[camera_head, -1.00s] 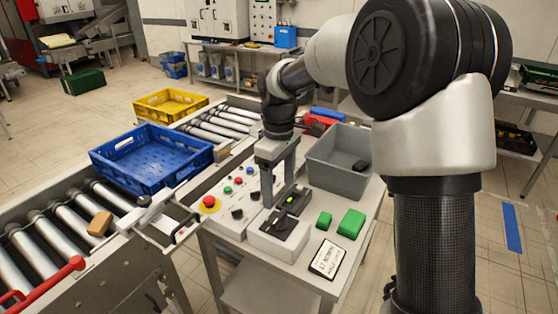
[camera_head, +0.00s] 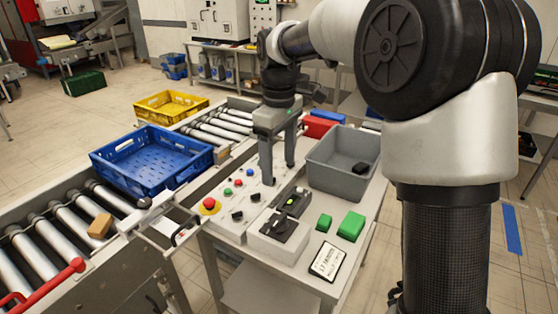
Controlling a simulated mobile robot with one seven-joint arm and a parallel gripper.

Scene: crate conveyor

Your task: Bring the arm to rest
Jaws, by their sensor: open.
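My gripper (camera_head: 278,168) hangs from my arm (camera_head: 283,80) with its fingers pointing down over the control table (camera_head: 225,222). Its two fingers are apart and nothing shows between them. It is behind the grey box with black switches (camera_head: 281,231) and left of the grey bin (camera_head: 350,177). Whether the fingertips touch the panel cannot be told.
A red button (camera_head: 209,206), green blocks (camera_head: 350,226) and a small sign (camera_head: 328,261) are on the table. A red box (camera_head: 318,126) stands behind the bin.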

